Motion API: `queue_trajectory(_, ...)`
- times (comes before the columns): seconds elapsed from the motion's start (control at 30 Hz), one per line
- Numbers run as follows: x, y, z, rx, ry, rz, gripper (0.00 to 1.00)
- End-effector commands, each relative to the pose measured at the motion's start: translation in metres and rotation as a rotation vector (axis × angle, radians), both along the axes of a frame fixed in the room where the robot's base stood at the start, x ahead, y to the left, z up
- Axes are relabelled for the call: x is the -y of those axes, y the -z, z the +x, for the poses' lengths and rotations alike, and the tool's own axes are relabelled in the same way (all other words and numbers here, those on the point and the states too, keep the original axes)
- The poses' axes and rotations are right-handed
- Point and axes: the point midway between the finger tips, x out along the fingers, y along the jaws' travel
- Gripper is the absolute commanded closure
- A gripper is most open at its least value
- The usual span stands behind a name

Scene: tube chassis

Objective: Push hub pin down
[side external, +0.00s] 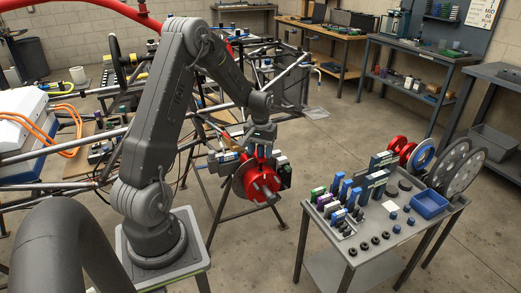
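A red round hub (258,186) with a lighter metal centre is mounted at the corner of the tube chassis (222,172). My gripper (262,152) points down at the hub's upper edge, with small blue and red parts close around its fingertips. At this size I cannot tell which of these parts is the hub pin, or whether my fingers touch it. The finger gap is too small to read. Small dark and white blocks sit on both sides of the hub.
A grey parts table (387,240) stands right of the hub, with several coloured blocks, black knobs, a blue bin (429,204) and grey discs (461,165). A white and blue box with orange cables (24,130) lies on the left. Open floor separates the hub from the table.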

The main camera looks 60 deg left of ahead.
Motion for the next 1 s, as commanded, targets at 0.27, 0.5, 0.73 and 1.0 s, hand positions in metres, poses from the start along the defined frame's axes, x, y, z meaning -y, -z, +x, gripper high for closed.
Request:
queue_trajectory(0.27,0.0,-0.004,0.0,0.001,0.0,0.001,0.49)
queue_trajectory(0.5,-0.001,-0.042,0.001,0.006,0.0,0.005,0.49)
queue_trajectory(0.73,-0.001,-0.093,0.001,0.004,0.0,0.003,0.49)
queue_trajectory(1.0,0.0,-0.132,0.0,0.001,0.0,0.001,0.49)
